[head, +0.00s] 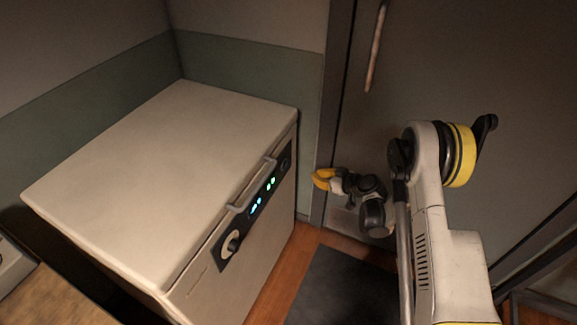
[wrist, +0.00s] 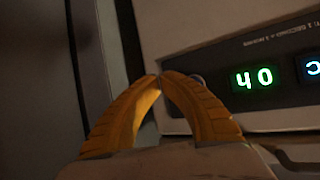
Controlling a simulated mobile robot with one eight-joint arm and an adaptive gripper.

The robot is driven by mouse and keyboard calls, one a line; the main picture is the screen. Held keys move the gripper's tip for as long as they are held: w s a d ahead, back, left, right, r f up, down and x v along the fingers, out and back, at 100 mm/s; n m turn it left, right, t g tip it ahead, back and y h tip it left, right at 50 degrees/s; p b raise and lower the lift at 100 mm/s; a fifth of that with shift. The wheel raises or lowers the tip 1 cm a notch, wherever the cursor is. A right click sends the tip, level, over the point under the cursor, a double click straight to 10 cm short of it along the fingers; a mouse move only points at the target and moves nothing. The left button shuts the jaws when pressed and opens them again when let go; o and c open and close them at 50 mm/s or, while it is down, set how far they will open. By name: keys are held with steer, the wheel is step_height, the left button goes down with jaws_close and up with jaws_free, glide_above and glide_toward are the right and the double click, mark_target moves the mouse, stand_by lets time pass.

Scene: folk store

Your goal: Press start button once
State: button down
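A white chest-like appliance (head: 150,165) has a dark control panel on its front with lit digits. The panel (wrist: 285,118) in the wrist view shows green "40" and part of a blue digit. A round dark button (head: 286,161) sits at the panel's far end. In the wrist view a round button (wrist: 199,79) shows just right of the fingertips, partly hidden by a finger. I cannot read a start label. My gripper (head: 316,178) has yellow fingers and is to the right of the panel's far end. In the wrist view its fingertips (wrist: 159,77) meet, with nothing between them.
A grey handle bar (head: 252,185) sticks out above the panel, and a round knob (head: 233,243) is at its near end. A grey door (head: 470,70) with a vertical handle (head: 376,45) stands behind my arm. A dark mat (head: 340,290) lies on the wooden floor.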

mark_target(285, 165)
steer(key=w+a, duration=0.3)
steer(key=a, duration=0.5)
steer(key=shift+a, duration=0.15)
steer(key=shift+a, duration=0.1)
stand_by(1.5)
steer(key=shift+w+a, duration=0.15)
steer(key=shift+a, duration=0.15)
steer(key=shift+w+a, duration=0.15)
steer(key=shift+a, duration=0.25)
stand_by(0.7)
steer(key=shift+d, duration=0.1)
steer(key=shift+s+d, duration=0.3)
steer(key=shift+d, duration=0.4)
